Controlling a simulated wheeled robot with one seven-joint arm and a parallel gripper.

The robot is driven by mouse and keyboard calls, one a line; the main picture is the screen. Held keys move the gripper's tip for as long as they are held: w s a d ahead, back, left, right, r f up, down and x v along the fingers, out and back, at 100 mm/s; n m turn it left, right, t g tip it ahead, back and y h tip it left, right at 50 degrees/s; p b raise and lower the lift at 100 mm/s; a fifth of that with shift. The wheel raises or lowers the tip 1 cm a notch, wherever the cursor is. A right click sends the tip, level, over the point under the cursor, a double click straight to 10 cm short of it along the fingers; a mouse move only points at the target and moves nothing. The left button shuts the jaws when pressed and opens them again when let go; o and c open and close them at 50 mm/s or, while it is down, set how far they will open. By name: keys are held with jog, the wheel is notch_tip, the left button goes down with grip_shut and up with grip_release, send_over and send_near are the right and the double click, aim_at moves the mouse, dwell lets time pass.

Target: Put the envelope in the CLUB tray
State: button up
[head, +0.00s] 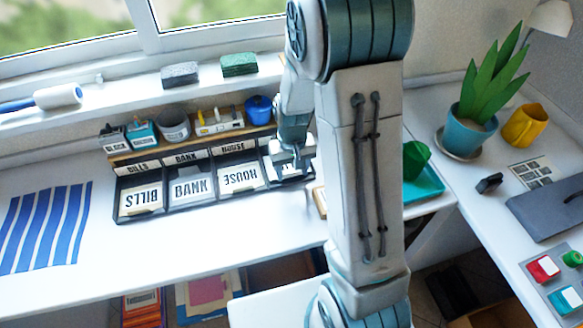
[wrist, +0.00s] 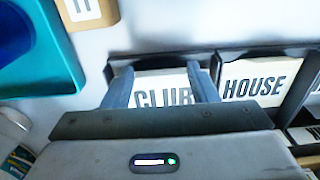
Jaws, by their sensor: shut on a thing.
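My gripper (wrist: 158,72) points down at the end tray of a dark row; it also shows in the head view (head: 290,163). Its two blue-grey fingers stand apart, shut on a white piece marked CLUB (wrist: 160,83), which I take to be the envelope. Its lower edge is hidden by my gripper's body. It lies over the CLUB tray, whose dark rim (wrist: 150,59) shows just beyond. I cannot tell whether it touches the tray's floor. In the head view my arm covers most of this tray.
The HOUSE tray (head: 240,177) adjoins, then BANK (head: 194,186) and BILLS (head: 141,200). A wooden shelf with a blue pot (head: 259,109) and cups stands behind. A teal tray (head: 427,184) is on my arm's other side. The desk front is clear beside a striped cloth (head: 45,229).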

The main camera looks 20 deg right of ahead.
jog(key=shift+f+b, duration=0.55)
jog(key=shift+f, duration=0.05)
dwell(0.3)
jog(key=o, duration=1.1)
jog(key=shift+r, duration=0.15)
notch_tip(320, 180, up, 14)
jog(key=p, duration=0.1)
jog(key=s+r+t+p, duration=0.1)
jog(key=s+r, duration=0.2)
jog(key=s, duration=0.2)
jog(key=s+r+t+p, duration=0.1)
jog(key=s+r+p, duration=0.1)
jog(key=s+r, duration=0.1)
jog(key=s+r+p, duration=0.1)
jog(key=s+r, duration=0.2)
jog(key=s, duration=0.3)
jog(key=shift+s+r+t+p, duration=0.3)
jog(key=shift+r+t, duration=0.1)
